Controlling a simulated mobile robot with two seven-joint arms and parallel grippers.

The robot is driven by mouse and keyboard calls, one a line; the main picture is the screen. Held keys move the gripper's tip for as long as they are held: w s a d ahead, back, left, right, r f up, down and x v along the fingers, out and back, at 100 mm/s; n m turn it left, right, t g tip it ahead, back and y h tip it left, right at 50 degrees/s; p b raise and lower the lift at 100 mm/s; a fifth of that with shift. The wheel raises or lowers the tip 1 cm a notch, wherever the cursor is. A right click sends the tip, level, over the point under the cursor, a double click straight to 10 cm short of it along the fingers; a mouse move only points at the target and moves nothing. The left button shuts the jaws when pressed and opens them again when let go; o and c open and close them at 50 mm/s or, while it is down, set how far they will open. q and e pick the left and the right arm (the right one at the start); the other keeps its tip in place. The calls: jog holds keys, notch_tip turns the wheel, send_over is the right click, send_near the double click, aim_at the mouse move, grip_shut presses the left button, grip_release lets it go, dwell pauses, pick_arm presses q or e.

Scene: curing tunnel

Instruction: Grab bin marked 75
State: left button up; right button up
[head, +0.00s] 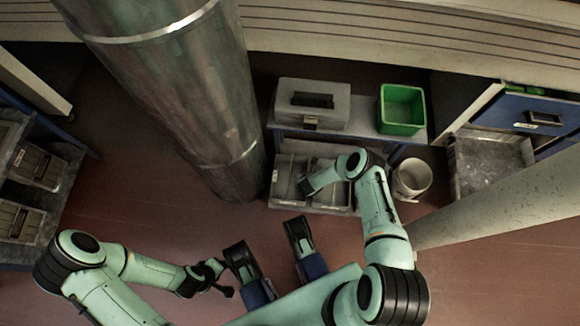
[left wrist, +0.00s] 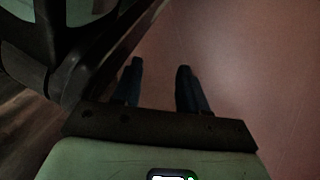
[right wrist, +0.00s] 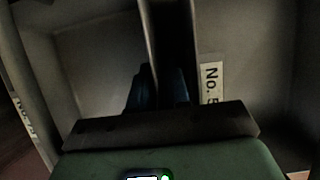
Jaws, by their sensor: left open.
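Grey open bins (head: 284,172) stand side by side low down under the bench, right of the big pipe. My right gripper (head: 304,188) reaches down at them from the right. In the right wrist view its fingers (right wrist: 160,88) are close together at a bin wall (right wrist: 150,30); whether they press on it is not clear. A label (right wrist: 211,82) there reads "No. 5", its end hidden. Another label (right wrist: 25,118) at the lower left is partly legible, seemingly "No. 7" and more. My left gripper (left wrist: 159,85) is open and empty over bare floor, low in the head view.
A grey case (head: 312,103) and a green tub (head: 402,108) stand on the bench. A white bucket (head: 412,178) stands right of the bins, and a pale post (head: 500,205) slants nearby. A shelf rack (head: 38,165) stands at left. The red floor between is clear.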

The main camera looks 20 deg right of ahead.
grip_shut()
jog(key=shift+r, duration=0.1)
